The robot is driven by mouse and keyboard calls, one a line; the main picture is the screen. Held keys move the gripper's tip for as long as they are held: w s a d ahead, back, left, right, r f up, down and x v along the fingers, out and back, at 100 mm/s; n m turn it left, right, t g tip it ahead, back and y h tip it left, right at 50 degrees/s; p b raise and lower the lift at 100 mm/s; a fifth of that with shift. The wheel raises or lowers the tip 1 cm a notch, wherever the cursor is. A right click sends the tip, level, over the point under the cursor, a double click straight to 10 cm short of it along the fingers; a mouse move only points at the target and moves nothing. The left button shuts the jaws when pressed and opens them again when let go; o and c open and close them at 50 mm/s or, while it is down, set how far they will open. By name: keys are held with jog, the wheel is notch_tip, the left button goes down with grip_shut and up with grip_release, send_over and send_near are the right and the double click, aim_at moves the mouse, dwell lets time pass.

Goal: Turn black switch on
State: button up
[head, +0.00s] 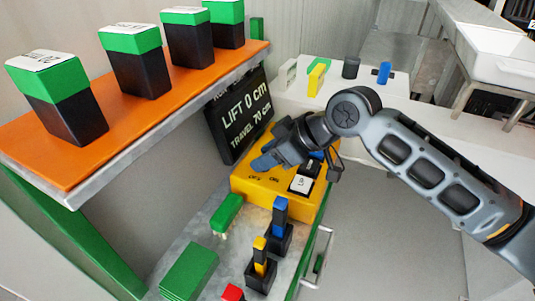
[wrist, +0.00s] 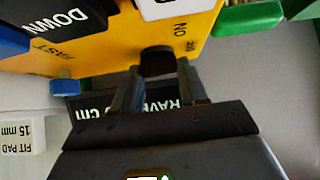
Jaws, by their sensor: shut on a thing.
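A yellow control box (head: 285,190) stands at the end of the metal bench, and it fills the top of the wrist view (wrist: 110,45). The black switch (wrist: 157,62) sticks out from the box's edge, near upside-down ON lettering. My gripper (wrist: 157,88) has one finger on each side of the switch and is shut on it. In the head view my gripper (head: 268,160) is over the box's left side and hides the switch. Which position the switch is in, I cannot tell.
A black display (head: 240,115) reading LIFT 0 cm, TRAVEL 70 cm stands behind the box. An orange shelf (head: 130,125) with several green-topped black blocks is at left. Blue (head: 280,208) and yellow (head: 260,250) upright pieces and a green block (head: 227,213) stand in front of the box.

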jog(key=shift+c, duration=0.4)
jog(key=shift+b, duration=0.3)
jog(key=shift+w+f+n+g+b, duration=0.1)
jog(key=shift+f+n+g+b, duration=0.15)
jog(key=shift+n+g+b, duration=0.65)
jog(key=n+g+b, duration=0.1)
jog(key=n+b, duration=0.1)
jog(key=b, duration=0.1)
jog(key=shift+w+n+g+y, duration=0.15)
jog(key=shift+n+g+y, duration=0.15)
jog(key=shift+n, duration=0.1)
jog(key=n+g+b, duration=0.2)
jog(key=n+b, duration=0.1)
jog(key=shift+w+g, duration=0.15)
jog(key=shift+g, duration=0.25)
jog(key=shift+w+r+n+g+h+b, duration=0.1)
jog(key=shift+n+g+h+b, duration=0.55)
jog(key=shift+n, duration=0.4)
jog(key=shift+w+r+n+g+h+b, duration=0.1)
jog(key=shift+n+g+h+b, duration=0.35)
jog(key=shift+n+b, duration=0.5)
jog(key=shift+n+g, duration=0.3)
